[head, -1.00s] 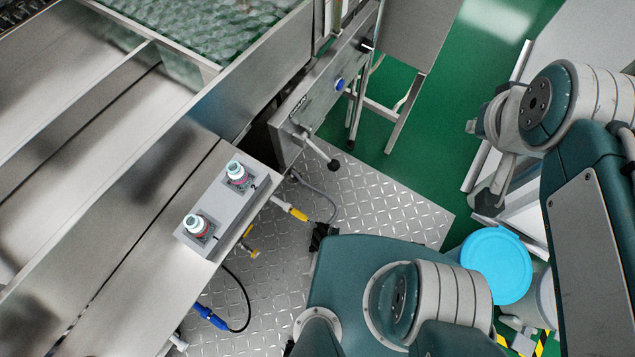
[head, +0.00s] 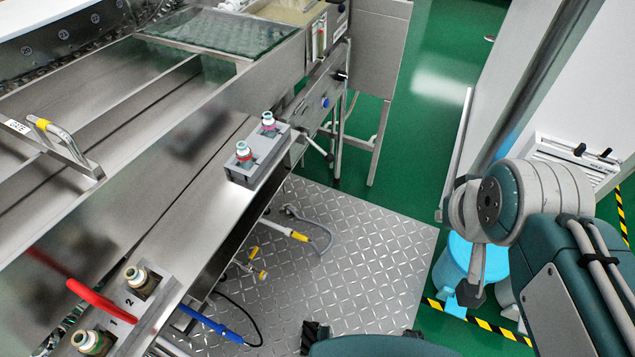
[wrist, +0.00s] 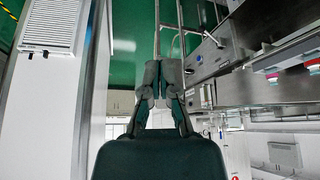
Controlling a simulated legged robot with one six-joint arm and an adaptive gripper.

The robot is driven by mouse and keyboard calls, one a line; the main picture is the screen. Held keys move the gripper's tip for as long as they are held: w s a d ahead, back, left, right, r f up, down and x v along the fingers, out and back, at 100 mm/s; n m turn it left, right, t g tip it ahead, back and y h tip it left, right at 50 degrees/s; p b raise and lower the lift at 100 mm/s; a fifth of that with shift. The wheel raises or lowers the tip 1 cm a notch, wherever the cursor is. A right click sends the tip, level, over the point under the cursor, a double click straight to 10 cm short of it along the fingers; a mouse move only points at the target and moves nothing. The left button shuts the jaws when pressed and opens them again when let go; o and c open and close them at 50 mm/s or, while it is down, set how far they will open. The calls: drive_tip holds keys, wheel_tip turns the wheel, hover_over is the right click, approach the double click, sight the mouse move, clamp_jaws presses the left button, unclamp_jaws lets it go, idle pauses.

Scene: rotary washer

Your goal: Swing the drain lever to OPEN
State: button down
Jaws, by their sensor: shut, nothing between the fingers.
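A short metal lever with a black knob (head: 318,148) sticks out from the front of the steel machine's end panel (head: 310,103), below a blue button. It looks like the drain lever, but I can read no OPEN mark near it. My gripper (wrist: 159,72) shows in the wrist view, its two dark fingers shut with nothing between them. It is apart from the machine, whose steel side (wrist: 208,55) shows to the right of the fingers. In the head view my arm is at the right, well away from the lever.
A grey box with two bottles (head: 256,158) sits on the machine ledge left of the lever. A yellow-ended hose (head: 290,232) and a blue-handled cable (head: 212,322) hang below. A red handle (head: 95,298) is at lower left. Checker-plate floor (head: 370,250) is open; a blue-lidded bin (head: 456,258) stands right.

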drive_tip(key=shift+s, duration=0.4)
drive_tip(key=shift+w, duration=0.1)
drive_tip(key=w+a+f+n+t+y, duration=0.1)
drive_tip(key=w+a+f+n, duration=0.3)
drive_tip(key=w, duration=0.5)
drive_tip(key=w+a+f+n+t, duration=0.2)
drive_tip(key=w+a+f+n, duration=0.15)
drive_tip(key=w, duration=0.55)
drive_tip(key=w+a+f+n+t+y, duration=0.1)
drive_tip(key=w+a+f+n, duration=0.3)
drive_tip(key=w, duration=0.6)
drive_tip(key=w+a+f+n+t, duration=0.1)
drive_tip(key=w+a+f+n, duration=0.25)
drive_tip(key=f, duration=0.25)
drive_tip(key=w+a+f+n+t, duration=0.1)
drive_tip(key=w+a+f+n, duration=0.1)
drive_tip(key=a+f+n, duration=0.3)
wheel_tip(320, 180, down, 15)
drive_tip(key=s+a+n+t+y, duration=0.1)
drive_tip(key=a+n+t, duration=0.1)
drive_tip(key=n, duration=0.3)
drive_tip(key=shift+f+n+t+y, duration=0.2)
drive_tip(key=shift+n+t+y, duration=0.1)
